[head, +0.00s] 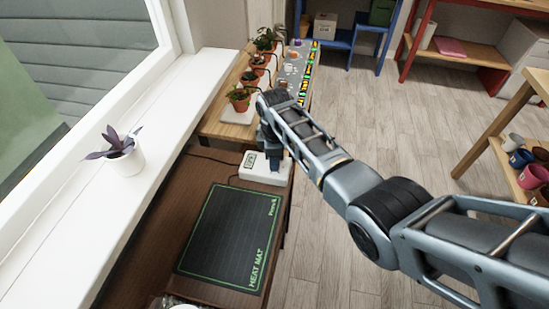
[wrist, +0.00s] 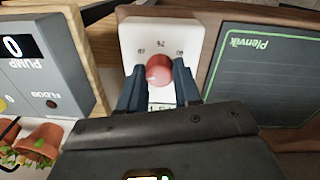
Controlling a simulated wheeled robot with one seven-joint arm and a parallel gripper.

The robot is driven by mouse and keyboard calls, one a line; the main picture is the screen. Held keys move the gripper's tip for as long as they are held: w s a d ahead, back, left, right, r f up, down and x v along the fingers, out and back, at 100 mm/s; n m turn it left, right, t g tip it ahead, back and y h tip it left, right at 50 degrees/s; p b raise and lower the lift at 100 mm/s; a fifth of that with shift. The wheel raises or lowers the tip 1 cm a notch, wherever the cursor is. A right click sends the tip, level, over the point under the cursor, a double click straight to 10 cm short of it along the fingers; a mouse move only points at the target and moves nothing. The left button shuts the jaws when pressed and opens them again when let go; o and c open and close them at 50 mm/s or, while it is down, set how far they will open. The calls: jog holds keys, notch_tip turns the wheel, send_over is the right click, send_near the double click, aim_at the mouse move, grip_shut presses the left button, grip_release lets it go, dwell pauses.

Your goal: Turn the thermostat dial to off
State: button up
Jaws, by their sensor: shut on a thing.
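The thermostat is a white box (head: 262,172) at the far end of the heat mat, with a small display on its left part in the head view. In the wrist view the white thermostat face (wrist: 188,32) carries a round red dial (wrist: 159,70) with small printed marks around it. My gripper (wrist: 158,78) has one dark finger on each side of the dial and is shut on it. In the head view my gripper (head: 273,157) comes down on the thermostat from above and hides the dial. I cannot tell where the dial points.
The black heat mat (head: 228,235) lies on the brown bench, and shows in the wrist view (wrist: 265,75). A grey pump box (wrist: 42,60) stands left of the thermostat there. Several potted plants (head: 252,77) line the far bench. A white-potted plant (head: 126,160) sits on the windowsill.

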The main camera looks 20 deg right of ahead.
jog(key=o, duration=1)
jog(key=shift+o, duration=0.2)
jog(key=shift+s+r, duration=0.1)
jog(key=shift+r, duration=3.8)
